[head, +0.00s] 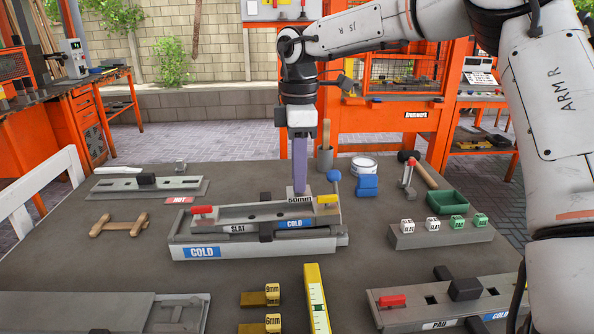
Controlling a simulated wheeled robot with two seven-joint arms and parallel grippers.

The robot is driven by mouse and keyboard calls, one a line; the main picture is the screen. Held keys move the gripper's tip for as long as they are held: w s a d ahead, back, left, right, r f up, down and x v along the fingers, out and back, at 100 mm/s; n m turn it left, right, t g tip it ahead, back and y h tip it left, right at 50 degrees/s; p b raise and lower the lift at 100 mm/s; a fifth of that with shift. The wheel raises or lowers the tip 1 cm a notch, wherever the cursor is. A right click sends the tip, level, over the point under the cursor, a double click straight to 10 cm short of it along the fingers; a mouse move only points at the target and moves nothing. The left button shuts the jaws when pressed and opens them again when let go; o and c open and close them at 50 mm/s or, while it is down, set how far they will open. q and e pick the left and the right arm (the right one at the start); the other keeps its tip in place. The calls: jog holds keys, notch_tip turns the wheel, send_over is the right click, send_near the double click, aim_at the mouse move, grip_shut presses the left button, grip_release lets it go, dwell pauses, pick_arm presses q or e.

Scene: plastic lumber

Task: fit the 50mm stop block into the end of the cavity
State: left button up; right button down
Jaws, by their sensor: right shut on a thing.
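A grey stop block marked 50mm (298,201) is at the lower end of my right gripper (300,183), whose purple fingers point straight down and are shut on it. The block is at the rear edge of the grey mould marked SLAT and COLD (262,219), right of its middle. I cannot tell whether the block is inside the cavity or just behind or above it. The mould has a red piece at its left end, a yellow piece and a blue knob at its right end. It lies on a larger grey tray marked COLD (183,239). My left gripper is out of view.
A rack (440,235) with small white and green marked blocks stands right. A PAD mould (420,317) is front right. A yellow ruler (316,300) and brass 6mm pieces (272,293) lie in front. A cup, tin, mallet and green tray (448,202) stand behind and right.

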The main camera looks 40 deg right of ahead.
jog(key=shift+f+b, duration=0.4)
jog(key=shift+f, duration=0.45)
dwell(1.3)
jog(key=shift+f+b, duration=1.25)
jog(key=shift+f, duration=0.05)
jog(key=c, duration=1.6)
grip_release()
